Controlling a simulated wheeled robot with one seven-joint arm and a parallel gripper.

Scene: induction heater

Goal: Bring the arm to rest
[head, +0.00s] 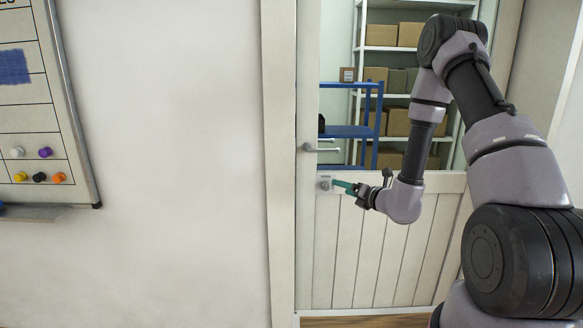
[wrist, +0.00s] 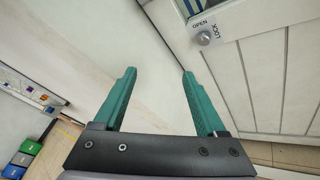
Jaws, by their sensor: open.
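My gripper (head: 345,187) is at the end of my raised, bent arm, in front of the white door (head: 345,240) in the head view. Its green fingers point left, close to the door's lock plate in the picture. In the wrist view my gripper (wrist: 158,85) has its two green fingers wide apart with nothing between them. The lock knob (wrist: 204,38), marked OPEN and LOCK, is beyond the right finger and not between the fingers. In the head view the lock knob (head: 325,185) sits below the door handle (head: 320,149).
A whiteboard (head: 45,110) with colored magnets hangs on the left wall. Behind the door's glass stand shelves with boxes (head: 395,35) and a blue rack (head: 350,131). Bare wall (head: 170,150) lies between whiteboard and door frame. Colored boxes (wrist: 25,152) show in the wrist view.

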